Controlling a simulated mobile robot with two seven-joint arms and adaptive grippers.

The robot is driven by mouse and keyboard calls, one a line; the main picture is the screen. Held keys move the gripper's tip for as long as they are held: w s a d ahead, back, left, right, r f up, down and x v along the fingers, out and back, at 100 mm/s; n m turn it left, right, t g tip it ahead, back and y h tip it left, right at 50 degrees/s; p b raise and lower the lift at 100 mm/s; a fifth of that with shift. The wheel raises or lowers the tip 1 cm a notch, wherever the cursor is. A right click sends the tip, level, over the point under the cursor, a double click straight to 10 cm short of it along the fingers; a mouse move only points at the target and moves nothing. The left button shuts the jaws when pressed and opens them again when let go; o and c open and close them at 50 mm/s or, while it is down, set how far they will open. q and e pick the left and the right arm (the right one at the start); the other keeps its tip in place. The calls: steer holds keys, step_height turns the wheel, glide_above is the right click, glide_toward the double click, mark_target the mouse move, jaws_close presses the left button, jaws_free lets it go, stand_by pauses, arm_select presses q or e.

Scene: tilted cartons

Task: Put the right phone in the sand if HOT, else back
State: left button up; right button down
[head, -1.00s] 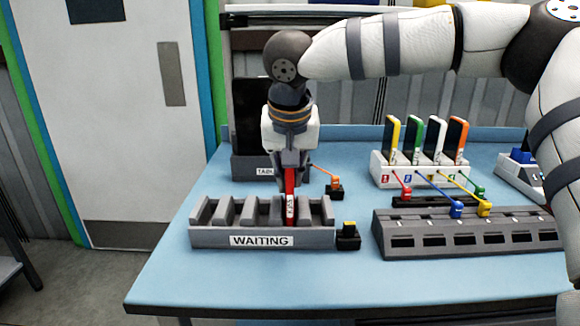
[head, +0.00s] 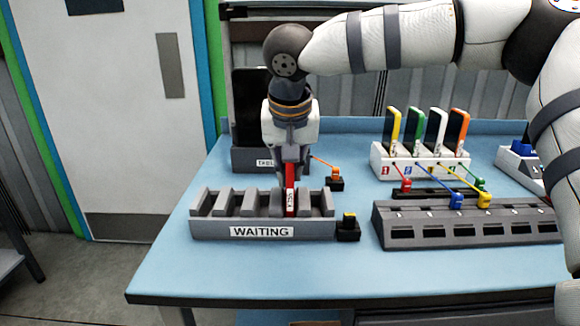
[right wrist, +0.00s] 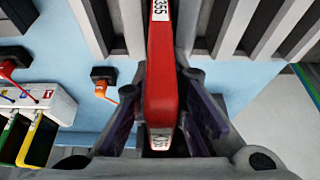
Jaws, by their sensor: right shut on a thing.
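A red phone (head: 290,200) stands on edge in a slot toward the right end of the grey rack marked WAITING (head: 220,232). My right gripper (head: 289,182) is above the rack, pointing down, shut on this phone's upper part. In the right wrist view the red phone (right wrist: 162,75) is between the two fingers, with white labels at both ends that are too small to read surely. No HOT reading shows on it. I cannot tell whether the phone rests on the slot's bottom. No sand is recognisable. My left gripper is not in view.
A white stand (head: 395,172) holds yellow, green, white and orange-edged phones at the back right. A grey slotted block (head: 470,238) with coloured plugs and cables lies in front. The front table strip is clear.

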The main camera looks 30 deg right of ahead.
stand_by(0.4)
steer(key=c, duration=1.5)
jaws_free()
steer(key=shift+c, duration=0.2)
steer(key=v, duration=1.2)
step_height(320, 180, up, 7)
